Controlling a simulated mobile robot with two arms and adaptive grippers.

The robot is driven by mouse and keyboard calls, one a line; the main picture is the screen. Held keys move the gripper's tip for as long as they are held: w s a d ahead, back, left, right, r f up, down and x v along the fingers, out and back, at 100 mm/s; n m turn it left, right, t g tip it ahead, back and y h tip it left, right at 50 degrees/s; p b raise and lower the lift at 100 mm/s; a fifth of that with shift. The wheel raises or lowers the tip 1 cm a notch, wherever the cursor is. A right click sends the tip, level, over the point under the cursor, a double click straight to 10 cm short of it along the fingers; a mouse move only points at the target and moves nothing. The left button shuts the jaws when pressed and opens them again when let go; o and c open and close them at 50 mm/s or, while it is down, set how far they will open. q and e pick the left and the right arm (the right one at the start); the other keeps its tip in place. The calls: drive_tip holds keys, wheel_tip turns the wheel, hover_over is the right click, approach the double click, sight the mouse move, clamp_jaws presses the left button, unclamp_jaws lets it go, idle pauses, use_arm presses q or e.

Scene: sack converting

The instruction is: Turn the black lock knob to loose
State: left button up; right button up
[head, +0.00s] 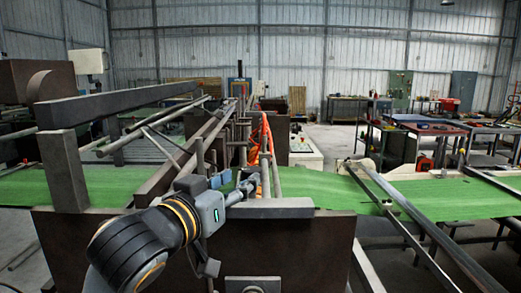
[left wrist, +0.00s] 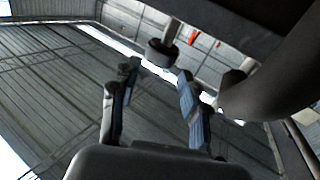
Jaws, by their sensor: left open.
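In the left wrist view, a dark round knob (left wrist: 162,53) on a short stem sits just beyond my left gripper (left wrist: 158,80). It lies roughly in line with the gap between the two blue-lined fingers, and I see no finger touching it. The fingers are apart with nothing between them. In the head view my left gripper (head: 247,186) reaches into the machine frame, close to the metal rods above the green web. The knob is too small and crowded to make out there. My right gripper is not in view.
A green web (head: 440,196) runs across the machine under dark beams and rods. A dark frame plate (head: 310,240) stands in front, close to my left arm. In the left wrist view a thick dark cylinder (left wrist: 265,92) lies right of the fingers. Workbenches stand back right.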

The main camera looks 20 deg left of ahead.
sight(257, 168)
use_arm(q)
drive_tip(key=w, duration=0.3)
drive_tip(key=w+d+p, duration=0.1)
drive_tip(key=w, duration=0.2)
drive_tip(key=w+p, duration=0.1)
drive_tip(key=w, duration=0.2)
drive_tip(key=shift+d, duration=0.35)
drive_tip(key=shift+w, duration=0.4)
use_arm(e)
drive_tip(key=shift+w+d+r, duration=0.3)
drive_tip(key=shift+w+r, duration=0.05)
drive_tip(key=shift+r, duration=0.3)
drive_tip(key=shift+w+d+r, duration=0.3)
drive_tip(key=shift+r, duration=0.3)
use_arm(q)
drive_tip(key=shift+c, duration=0.2)
drive_tip(key=shift+d, duration=0.1)
drive_tip(key=c, duration=0.7)
drive_tip(key=shift+w+f, duration=0.1)
drive_tip(key=shift+f, duration=0.05)
clamp_jaws()
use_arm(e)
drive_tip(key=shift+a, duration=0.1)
